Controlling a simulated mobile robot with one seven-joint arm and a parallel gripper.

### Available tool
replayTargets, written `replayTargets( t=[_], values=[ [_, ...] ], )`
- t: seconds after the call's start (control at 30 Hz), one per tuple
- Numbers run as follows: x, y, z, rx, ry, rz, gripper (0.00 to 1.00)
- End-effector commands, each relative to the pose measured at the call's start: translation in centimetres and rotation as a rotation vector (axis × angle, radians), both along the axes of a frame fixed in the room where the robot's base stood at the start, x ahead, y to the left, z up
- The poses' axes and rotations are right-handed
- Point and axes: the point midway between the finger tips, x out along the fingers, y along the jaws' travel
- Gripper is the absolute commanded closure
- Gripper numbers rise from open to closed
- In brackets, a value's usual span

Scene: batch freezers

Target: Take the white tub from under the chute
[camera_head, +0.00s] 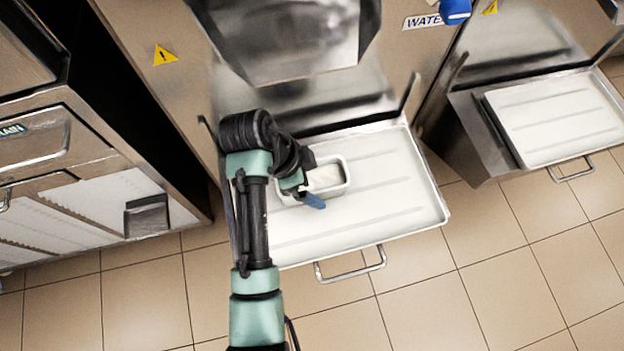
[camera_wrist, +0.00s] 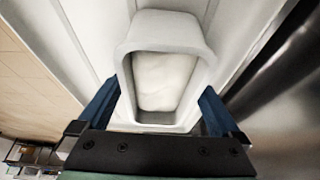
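The white tub (camera_head: 327,179) is a small open-topped rectangular container with off-white contents. It sits on the white ribbed tray (camera_head: 400,205) below the steel chute (camera_head: 290,40) of the middle machine. In the wrist view the tub (camera_wrist: 160,85) fills the centre, with pale contents inside. My gripper (camera_wrist: 160,92) has its two blue fingers spread wide, one on each side of the tub's near end. The fingers are very close to the walls; contact is not clear. In the head view my gripper (camera_head: 310,180) is at the tub's left end, and the far finger is hidden.
The tray has raised side edges and a front handle (camera_head: 350,264); its right half is clear. A similar machine with an empty tray (camera_head: 560,118) stands at right. A steel cabinet (camera_head: 80,150) stands at left. Tiled floor (camera_head: 450,300) is open in front.

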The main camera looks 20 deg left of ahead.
Motion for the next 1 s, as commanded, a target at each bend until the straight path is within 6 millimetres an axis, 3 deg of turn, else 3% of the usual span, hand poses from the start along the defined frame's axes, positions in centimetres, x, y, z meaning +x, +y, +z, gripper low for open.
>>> replayTargets(
  t=[0.07,0.47,0.77,1.0],
  values=[
    [0.0,0.0,0.0,0.000,0.000,0.000,0.14],
    [0.0,0.0,0.1,0.000,0.000,-0.001,0.86],
    [0.1,0.0,0.3,0.000,-0.002,-0.001,0.88],
    [0.7,-0.9,1.8,0.001,-0.002,-0.002,0.88]
  ],
)
